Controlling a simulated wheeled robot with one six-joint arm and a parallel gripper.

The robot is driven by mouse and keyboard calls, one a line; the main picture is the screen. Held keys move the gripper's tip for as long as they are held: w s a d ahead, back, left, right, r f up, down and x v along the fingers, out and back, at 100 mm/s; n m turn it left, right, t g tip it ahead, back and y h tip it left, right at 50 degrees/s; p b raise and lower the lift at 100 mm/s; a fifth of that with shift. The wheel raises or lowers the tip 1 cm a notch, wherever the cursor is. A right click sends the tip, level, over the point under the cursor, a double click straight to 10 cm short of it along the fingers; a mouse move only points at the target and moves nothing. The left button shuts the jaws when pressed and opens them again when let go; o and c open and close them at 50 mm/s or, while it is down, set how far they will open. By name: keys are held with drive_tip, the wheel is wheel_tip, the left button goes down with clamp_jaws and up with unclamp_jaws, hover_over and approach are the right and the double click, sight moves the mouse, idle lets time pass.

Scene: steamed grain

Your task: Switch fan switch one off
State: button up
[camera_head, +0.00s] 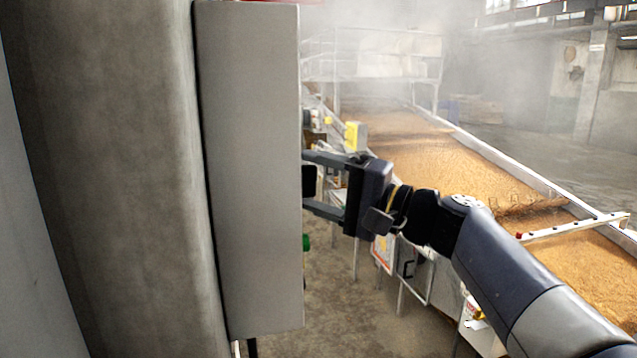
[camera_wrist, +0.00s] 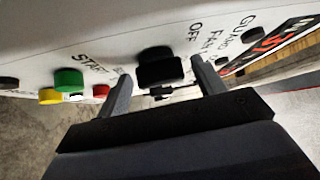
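A grey control box (camera_head: 252,170) fills the left middle of the head view, its switch face turned away to the right. In the wrist view its white panel (camera_wrist: 60,32) bears a black rotary knob (camera_wrist: 158,68) near printed words reading OFF and FAN. I cannot tell for certain that this knob is fan switch one, and its pointer direction is unclear. My gripper (camera_wrist: 161,72) is open, with one finger on each side of the knob and small gaps visible. In the head view my gripper (camera_head: 306,182) reaches the box's right edge, its fingertips partly hidden.
A green button (camera_wrist: 69,80), a yellow button (camera_wrist: 50,96) and a red button (camera_wrist: 101,91) sit left of the knob. A thick grey column (camera_head: 110,180) stands left of the box. A long grain bed (camera_head: 450,160) runs behind my arm, under steam.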

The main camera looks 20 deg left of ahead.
drive_tip(key=c, duration=0.8)
drive_tip(key=shift+f, duration=0.1)
drive_tip(key=shift+f+b, duration=0.15)
drive_tip(key=shift+b, duration=0.7)
drive_tip(key=shift+f+b, duration=0.1)
drive_tip(key=shift+b, duration=0.4)
drive_tip(key=n+y+b, duration=0.1)
drive_tip(key=b, duration=0.2)
drive_tip(key=n+b, duration=0.1)
drive_tip(key=b, duration=0.2)
drive_tip(key=shift+f+y, duration=0.3)
drive_tip(key=shift+y, duration=0.1)
drive_tip(key=n+g+y+b, duration=0.1)
drive_tip(key=n+b, duration=0.1)
drive_tip(key=b, duration=0.3)
drive_tip(key=shift+y+b, duration=0.3)
drive_tip(key=shift+b, duration=0.1)
drive_tip(key=shift+w+a+r+n+g+y+b, duration=0.15)
drive_tip(key=shift+n+g+y+b, duration=0.15)
drive_tip(key=shift+n+b, duration=0.55)
drive_tip(key=shift+r+n+b, duration=0.15)
drive_tip(key=shift+n+b, duration=0.1)
drive_tip(key=shift+b, duration=0.3)
